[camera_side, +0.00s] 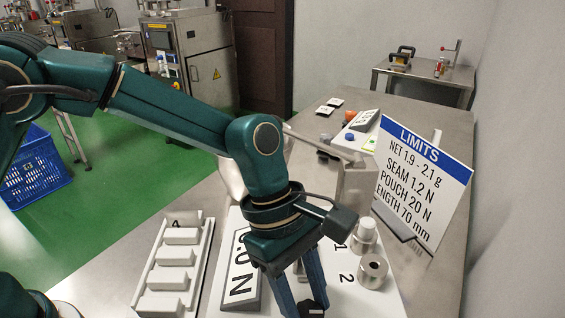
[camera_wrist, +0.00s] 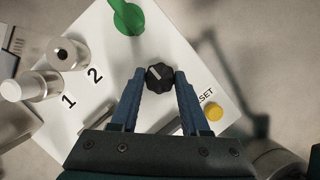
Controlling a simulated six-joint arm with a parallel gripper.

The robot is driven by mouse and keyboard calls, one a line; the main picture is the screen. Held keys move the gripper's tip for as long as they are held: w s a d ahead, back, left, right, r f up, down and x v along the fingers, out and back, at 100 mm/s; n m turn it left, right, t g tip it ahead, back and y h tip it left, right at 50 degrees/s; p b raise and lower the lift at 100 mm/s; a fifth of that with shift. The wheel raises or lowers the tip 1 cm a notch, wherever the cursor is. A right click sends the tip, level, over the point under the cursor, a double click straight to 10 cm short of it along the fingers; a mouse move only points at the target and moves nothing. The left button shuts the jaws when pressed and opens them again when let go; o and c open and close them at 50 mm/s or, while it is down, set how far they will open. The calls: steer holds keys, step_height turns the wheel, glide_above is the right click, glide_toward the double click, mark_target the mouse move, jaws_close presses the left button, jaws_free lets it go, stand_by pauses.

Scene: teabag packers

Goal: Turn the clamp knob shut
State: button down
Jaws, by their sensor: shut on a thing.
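The clamp knob (camera_wrist: 159,77) is a black, ribbed knob with a pale pointer line, on a white panel (camera_wrist: 112,105). My gripper (camera_wrist: 156,80) has one blue finger on each side of the knob, with the fingertips against it. The knob also shows in the side view (camera_side: 313,308) at the bottom edge, at the tips of my gripper (camera_side: 305,305), which points down. The clamp itself cannot be told apart in these views.
Metal cylinders (camera_side: 373,270) stand by the panel marks 1 and 2. A green part (camera_wrist: 127,17) and a yellow button (camera_wrist: 214,113) are near the knob. A LIMITS sign (camera_side: 422,175) stands behind at right. A white tray (camera_side: 200,285) of blocks lies at left.

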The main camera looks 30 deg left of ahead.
steer(key=shift+m, duration=0.3)
steer(key=m, duration=0.2)
steer(key=m+g+y, duration=0.1)
steer(key=m, duration=0.1)
steer(key=shift+w+m+g, duration=0.2)
steer(key=shift+m+g, duration=0.1)
steer(key=m+g+y, duration=0.1)
steer(key=m, duration=0.3)
steer(key=shift+d+m, duration=0.1)
steer(key=shift+m, duration=0.3)
steer(key=shift+y, duration=0.3)
steer(key=shift+c, duration=1.9)
jaws_free()
